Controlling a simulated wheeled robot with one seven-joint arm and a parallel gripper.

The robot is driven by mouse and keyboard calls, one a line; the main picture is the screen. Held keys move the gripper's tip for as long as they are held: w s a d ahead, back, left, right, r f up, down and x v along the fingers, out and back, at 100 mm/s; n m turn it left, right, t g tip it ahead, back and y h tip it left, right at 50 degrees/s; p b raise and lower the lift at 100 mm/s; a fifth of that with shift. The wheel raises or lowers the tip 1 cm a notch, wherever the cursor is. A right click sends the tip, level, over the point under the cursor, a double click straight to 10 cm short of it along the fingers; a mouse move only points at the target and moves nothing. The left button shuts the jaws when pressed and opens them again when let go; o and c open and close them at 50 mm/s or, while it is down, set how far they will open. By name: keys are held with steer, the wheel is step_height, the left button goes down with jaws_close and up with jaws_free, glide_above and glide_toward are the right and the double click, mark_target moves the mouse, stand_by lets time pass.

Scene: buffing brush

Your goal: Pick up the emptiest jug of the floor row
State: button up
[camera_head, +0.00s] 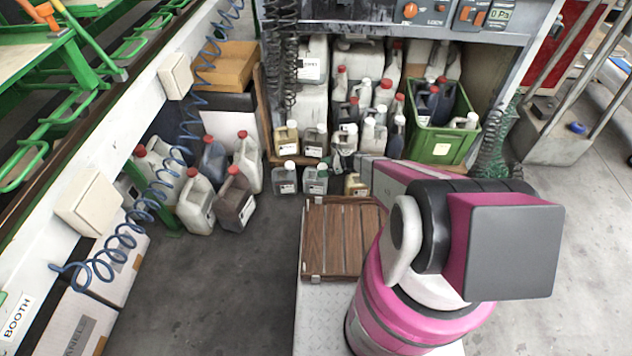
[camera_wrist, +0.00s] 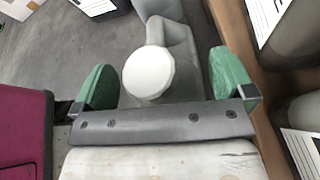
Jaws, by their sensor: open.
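In the wrist view my gripper (camera_wrist: 164,80) is open, its two green fingers apart on either side of a white cap (camera_wrist: 148,72). The cap tops a pale grey jug (camera_wrist: 180,42) with a handle; no finger visibly touches it. In the head view small white-capped jugs stand on the floor before the shelf: a dark grey one (camera_head: 286,180), a grey-green one (camera_head: 315,181) and a yellowish one (camera_head: 355,187). My arm hides part of this area, and I cannot tell which jug is between my fingers. Fill levels cannot be read clearly.
A wooden shelf edge (camera_wrist: 228,22) runs close beside the right finger, with labelled jugs on it. Larger red-capped jugs (camera_head: 236,200) stand on the floor at left. A green crate (camera_head: 438,146) stands at right. A slatted wooden panel (camera_head: 340,240) lies in front. Floor at left centre is clear.

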steer(key=shift+a+f, duration=0.15)
steer(key=shift+a, duration=0.3)
steer(key=c, duration=1.3)
steer(key=shift+c, duration=0.3)
steer(key=shift+r, duration=0.2)
